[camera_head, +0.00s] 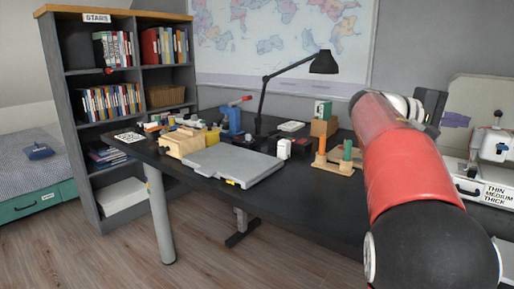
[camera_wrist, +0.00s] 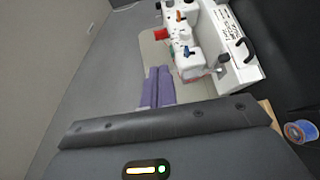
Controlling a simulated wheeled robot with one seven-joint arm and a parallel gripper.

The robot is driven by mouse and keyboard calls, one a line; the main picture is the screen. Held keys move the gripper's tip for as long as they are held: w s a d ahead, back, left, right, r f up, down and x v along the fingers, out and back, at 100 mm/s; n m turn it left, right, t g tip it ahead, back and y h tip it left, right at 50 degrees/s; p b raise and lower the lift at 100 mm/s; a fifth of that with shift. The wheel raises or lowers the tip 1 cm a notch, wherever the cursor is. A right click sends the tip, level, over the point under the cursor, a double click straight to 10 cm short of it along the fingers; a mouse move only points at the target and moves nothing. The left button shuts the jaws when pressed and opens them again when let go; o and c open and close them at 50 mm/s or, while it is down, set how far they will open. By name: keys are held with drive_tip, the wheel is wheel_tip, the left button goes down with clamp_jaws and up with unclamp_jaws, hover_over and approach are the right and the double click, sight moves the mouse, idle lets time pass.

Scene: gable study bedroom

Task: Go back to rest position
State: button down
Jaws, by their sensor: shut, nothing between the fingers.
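My arm, red and black, reaches up from the lower right in the head view. The gripper is shut and holds nothing. It is apart from the things on the desk.
A white sewing machine (camera_head: 490,148) stands at the right; it also shows in the wrist view (camera_wrist: 195,50). A desk lamp (camera_head: 322,64), a grey closed laptop-like slab (camera_head: 232,165) and wooden pegs (camera_head: 335,158) are on the desk. A bookshelf (camera_head: 88,165) stands left. Floor (camera_head: 190,245) in front is clear.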

drive_tip(key=s+a+f+n+t+y, duration=0.1)
drive_tip(key=s+a+f+t+y, duration=0.1)
drive_tip(key=s+a+f+y, duration=0.35)
drive_tip(key=s+a+f+t+y, duration=0.2)
drive_tip(key=f, duration=0.6)
drive_tip(key=s+a+f+t+y, duration=0.1)
drive_tip(key=s+a+f+y, duration=0.3)
drive_tip(key=s+a+f, duration=0.3)
drive_tip(key=s+a+f+t+y, duration=0.1)
drive_tip(key=s+a+f+y, duration=0.4)
drive_tip(key=a, duration=1)
wheel_tip(320, 180, down, 4)
drive_tip(key=s, duration=0.2)
drive_tip(key=shift+s, duration=0.35)
